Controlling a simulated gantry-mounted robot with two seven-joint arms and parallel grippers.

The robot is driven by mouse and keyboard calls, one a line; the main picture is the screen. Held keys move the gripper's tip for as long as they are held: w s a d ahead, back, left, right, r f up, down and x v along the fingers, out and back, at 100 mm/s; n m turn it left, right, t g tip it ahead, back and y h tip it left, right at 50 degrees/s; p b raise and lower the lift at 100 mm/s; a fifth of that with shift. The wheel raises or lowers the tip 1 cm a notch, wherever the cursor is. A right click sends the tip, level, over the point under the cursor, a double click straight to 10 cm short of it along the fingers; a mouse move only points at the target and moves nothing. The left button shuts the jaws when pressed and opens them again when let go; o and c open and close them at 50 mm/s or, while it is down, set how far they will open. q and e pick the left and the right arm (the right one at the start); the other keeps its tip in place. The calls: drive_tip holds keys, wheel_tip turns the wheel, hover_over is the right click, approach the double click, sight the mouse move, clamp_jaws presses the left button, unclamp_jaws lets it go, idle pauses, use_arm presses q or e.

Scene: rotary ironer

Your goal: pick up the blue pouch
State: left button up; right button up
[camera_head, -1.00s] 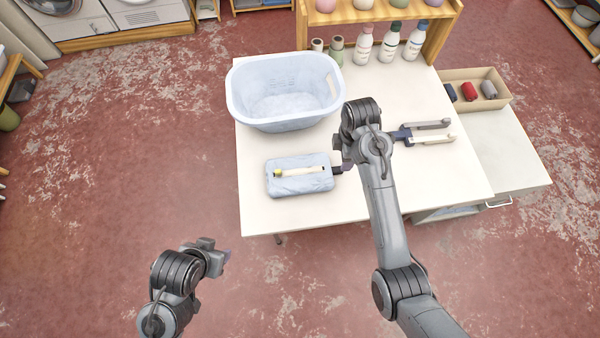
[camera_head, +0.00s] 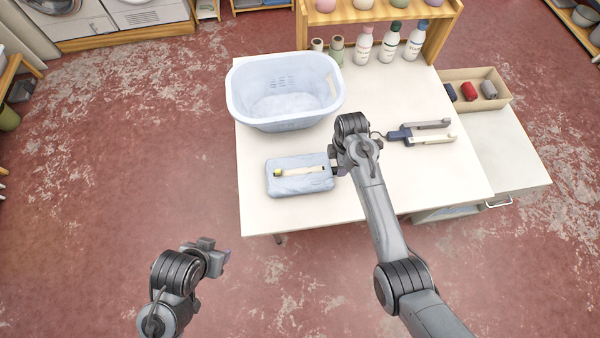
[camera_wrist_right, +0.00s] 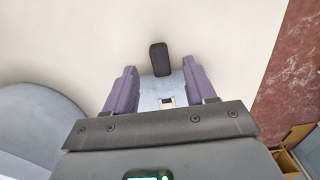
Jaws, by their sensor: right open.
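The light blue pouch (camera_head: 285,186) lies flat on the white table, with a cream strip along its top and a small yellow spot at the strip's left end. My right gripper (camera_head: 338,170) is at its right end. In the right wrist view, the purple fingers of my right gripper (camera_wrist_right: 159,88) are apart, with part of the blue pouch (camera_wrist_right: 150,87) and a black tab (camera_wrist_right: 160,59) showing between and just beyond them. I cannot tell whether the fingers touch it. My left gripper (camera_head: 221,258) is over the floor, away from the table; its finger gap is not clear.
A pale blue laundry basket (camera_head: 283,100) stands behind the pouch. A wooden shelf (camera_head: 440,30) with bottles is at the back, and a tray (camera_head: 506,101) with rolls at the right. The table's front is clear.

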drive_tip(key=shift+d+f, duration=0.1)
drive_tip(key=shift+f, duration=1.55)
drive_tip(key=shift+c, duration=0.4)
clamp_jaws()
